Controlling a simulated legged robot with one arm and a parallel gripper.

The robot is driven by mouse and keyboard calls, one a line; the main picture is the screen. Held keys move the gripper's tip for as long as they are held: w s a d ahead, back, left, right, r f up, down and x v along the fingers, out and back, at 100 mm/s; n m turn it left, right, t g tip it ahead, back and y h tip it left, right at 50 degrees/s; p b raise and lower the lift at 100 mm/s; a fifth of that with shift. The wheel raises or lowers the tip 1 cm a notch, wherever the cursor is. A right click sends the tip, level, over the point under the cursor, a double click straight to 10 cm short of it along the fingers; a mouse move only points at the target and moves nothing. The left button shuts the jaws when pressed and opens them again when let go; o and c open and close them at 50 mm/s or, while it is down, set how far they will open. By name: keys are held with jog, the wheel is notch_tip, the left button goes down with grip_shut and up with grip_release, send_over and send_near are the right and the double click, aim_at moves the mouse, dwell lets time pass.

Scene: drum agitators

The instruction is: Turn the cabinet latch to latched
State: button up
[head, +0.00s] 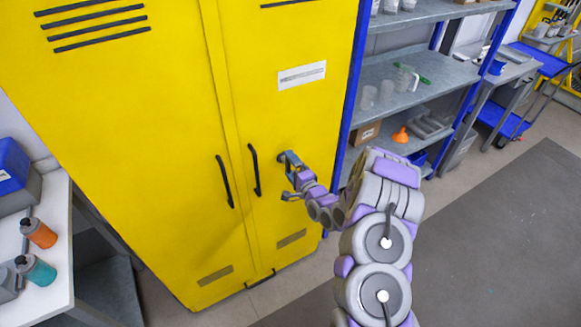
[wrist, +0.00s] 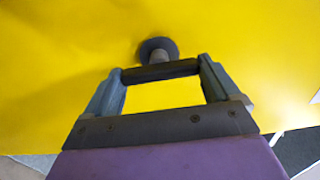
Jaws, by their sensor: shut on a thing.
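The tall yellow cabinet (head: 130,130) has two closed doors with two dark bar handles (head: 254,170). The latch (wrist: 157,47) shows in the wrist view as a dark round base on a yellow door, with a short stem and a dark bar across. My gripper (head: 287,178) is at the right door, just right of the right handle. In the wrist view my gripper (wrist: 160,74) has one finger at each end of the latch bar and is shut on it. In the head view the latch is mostly hidden by my gripper.
A blue-framed shelf (head: 400,75) with cups and an orange funnel (head: 401,135) stands right of the cabinet. A white table (head: 45,250) with an orange bottle (head: 39,233) and a teal bottle (head: 36,270) is at left. The floor at right is clear.

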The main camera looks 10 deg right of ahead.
jog(key=o, duration=0.8)
jog(key=shift+w+d+f, duration=0.1)
jog(key=shift+d+f, duration=0.05)
jog(key=shift+d, duration=0.1)
jog(key=p+v, duration=0.1)
jog(key=v, duration=1.6)
jog(key=shift+d, duration=0.1)
